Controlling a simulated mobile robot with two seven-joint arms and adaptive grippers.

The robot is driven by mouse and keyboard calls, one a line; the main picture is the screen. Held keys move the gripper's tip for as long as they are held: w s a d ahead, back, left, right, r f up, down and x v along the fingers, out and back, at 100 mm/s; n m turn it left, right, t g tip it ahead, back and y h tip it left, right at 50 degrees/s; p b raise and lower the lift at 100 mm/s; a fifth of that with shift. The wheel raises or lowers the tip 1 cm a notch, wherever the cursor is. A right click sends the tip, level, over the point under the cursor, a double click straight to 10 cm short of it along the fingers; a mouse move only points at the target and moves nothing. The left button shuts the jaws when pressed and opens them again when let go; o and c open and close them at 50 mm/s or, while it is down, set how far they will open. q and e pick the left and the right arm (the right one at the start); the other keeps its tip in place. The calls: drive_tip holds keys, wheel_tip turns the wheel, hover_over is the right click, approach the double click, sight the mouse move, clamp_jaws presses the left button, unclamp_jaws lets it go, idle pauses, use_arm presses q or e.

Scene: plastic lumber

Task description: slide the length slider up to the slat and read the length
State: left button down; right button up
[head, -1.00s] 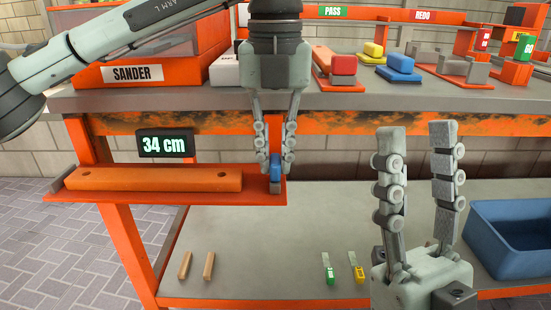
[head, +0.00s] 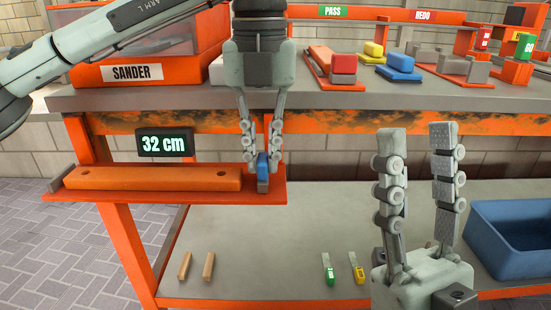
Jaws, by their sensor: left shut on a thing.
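The orange slat (head: 152,178) lies along the orange measuring shelf (head: 225,198), its left end by the grey stop at the shelf's left end. The blue length slider (head: 262,168) with a grey foot stands on the shelf to the right of the slat; a small gap seems to show between them. My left gripper (head: 262,155) points down and is shut on the slider. The black display (head: 165,143) above the slat reads 32 cm. My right gripper (head: 418,135) is open and empty, fingers upward, in front of the lower shelf.
An orange bin marked SANDER (head: 130,72) stands on the workbench (head: 330,97). Coloured blocks on orange holders are at the back right. The lower shelf (head: 270,250) holds two small wooden sticks, two markers and a blue crate (head: 510,240).

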sight(237, 174)
use_arm(q)
drive_tip(key=shift+a+b, duration=0.35)
drive_tip(key=shift+a, duration=1.65)
drive_tip(key=c, duration=1.4)
unclamp_jaws()
drive_tip(key=shift+o, duration=0.2)
drive_tip(key=shift+r, duration=0.15)
wheel_tip(237, 174, up, 7)
drive_tip(key=p, duration=0.5)
